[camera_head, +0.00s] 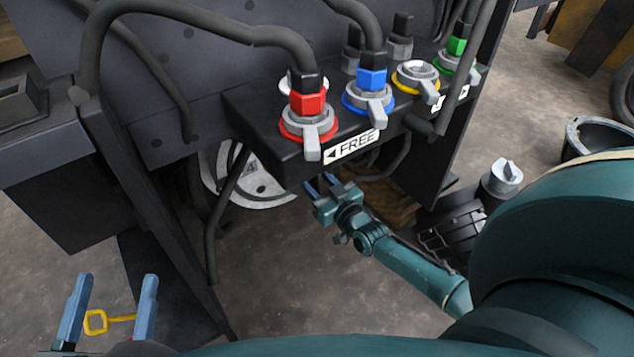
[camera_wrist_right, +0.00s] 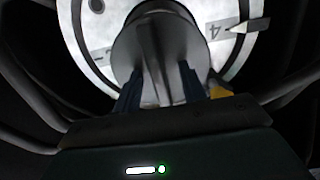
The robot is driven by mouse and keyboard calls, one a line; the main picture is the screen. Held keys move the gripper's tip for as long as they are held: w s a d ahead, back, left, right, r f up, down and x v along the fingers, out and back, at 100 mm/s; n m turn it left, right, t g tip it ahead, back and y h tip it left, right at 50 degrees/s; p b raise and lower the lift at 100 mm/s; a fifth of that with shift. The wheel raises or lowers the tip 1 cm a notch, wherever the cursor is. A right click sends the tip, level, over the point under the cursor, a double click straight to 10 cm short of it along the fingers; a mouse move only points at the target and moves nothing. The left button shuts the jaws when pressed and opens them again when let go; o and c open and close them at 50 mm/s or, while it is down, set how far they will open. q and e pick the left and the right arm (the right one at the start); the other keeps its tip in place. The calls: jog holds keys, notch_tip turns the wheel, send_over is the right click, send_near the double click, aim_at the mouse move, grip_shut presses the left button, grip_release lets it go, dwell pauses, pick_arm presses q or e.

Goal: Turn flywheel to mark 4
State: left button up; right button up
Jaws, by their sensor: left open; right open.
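The flywheel (camera_wrist_right: 82,22) is a pale metal disc with dark marks and a grey hub with a raised grip bar (camera_wrist_right: 165,65). In the right wrist view the mark 4 (camera_wrist_right: 216,31) sits beside the tip of a pale pointer (camera_wrist_right: 252,25). My right gripper (camera_wrist_right: 163,92) is open, with its blue fingers on either side of the grip bar; contact cannot be told. In the head view the flywheel (camera_head: 225,178) is partly hidden behind a valve block, and my right gripper (camera_head: 320,184) is below that block. My left gripper (camera_head: 112,298) is open at the lower left.
The dark valve block (camera_head: 255,125) carries red, blue, yellow and green fittings with hoses above the right gripper. A yellow loop (camera_head: 95,322) shows between the left fingers, apparently not gripped. A black canister (camera_head: 455,225) stands at right. Bare floor (camera_head: 280,285) lies below.

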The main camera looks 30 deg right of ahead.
jog(key=shift+o, duration=0.5)
jog(key=shift+s+a+r, duration=0.1)
jog(key=shift+s+r, duration=0.2)
jog(key=shift+s, duration=0.1)
jog(key=s+p, duration=0.3)
jog(key=s, duration=0.4)
jog(key=shift+s+d+f+p, duration=0.2)
jog(key=shift+d+f+p, duration=0.1)
jog(key=shift+d+p, duration=0.1)
